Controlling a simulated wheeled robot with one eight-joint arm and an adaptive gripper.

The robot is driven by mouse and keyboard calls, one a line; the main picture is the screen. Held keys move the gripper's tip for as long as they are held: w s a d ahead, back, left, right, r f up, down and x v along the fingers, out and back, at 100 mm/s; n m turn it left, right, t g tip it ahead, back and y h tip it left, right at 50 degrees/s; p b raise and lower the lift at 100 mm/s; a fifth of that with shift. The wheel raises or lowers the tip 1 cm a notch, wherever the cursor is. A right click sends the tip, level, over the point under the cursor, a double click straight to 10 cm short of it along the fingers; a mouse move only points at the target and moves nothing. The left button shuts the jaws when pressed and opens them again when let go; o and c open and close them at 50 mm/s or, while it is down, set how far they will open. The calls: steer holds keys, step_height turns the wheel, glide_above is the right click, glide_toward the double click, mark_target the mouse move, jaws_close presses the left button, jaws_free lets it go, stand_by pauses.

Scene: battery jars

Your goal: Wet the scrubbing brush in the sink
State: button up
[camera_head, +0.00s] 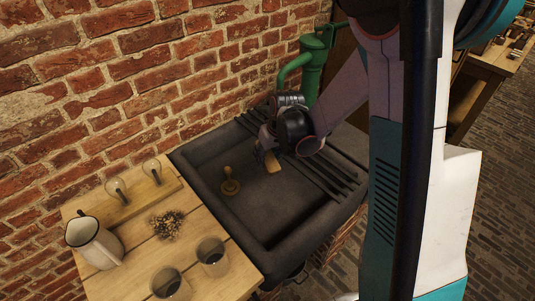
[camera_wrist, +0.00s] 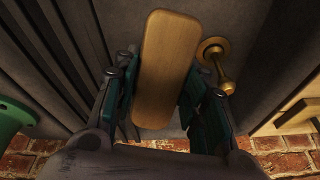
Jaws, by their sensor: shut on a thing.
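The scrubbing brush, a light wooden block with rounded ends, shows in the head view (camera_head: 272,163) and between my fingers in the wrist view (camera_wrist: 168,55). My gripper (camera_head: 266,151) is shut on it; the fingers also show in the wrist view (camera_wrist: 160,95). Its bristles are hidden. The dark stone sink (camera_head: 270,208) lies below, and the brush is over its basin, near the ribbed right side. I cannot tell whether it touches the bottom.
A brass-coloured knobbed piece (camera_head: 230,184) stands in the basin's left part. A green pump (camera_head: 311,70) rises behind the sink against the brick wall. At left, a wooden table (camera_head: 125,279) holds a white jug (camera_head: 95,243), glass jars (camera_head: 212,255) and a small heap of bits (camera_head: 167,224).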

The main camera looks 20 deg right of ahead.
mark_target(268, 155)
step_height(268, 155, down, 6)
steer(key=b, duration=0.4)
steer(key=shift+r, duration=0.1)
stand_by(0.5)
steer(key=shift+r+p, duration=3.45)
steer(key=shift+r, duration=1.95)
steer(key=shift+r+p, duration=1.35)
steer(key=shift+r, duration=0.7)
steer(key=shift+f, duration=0.15)
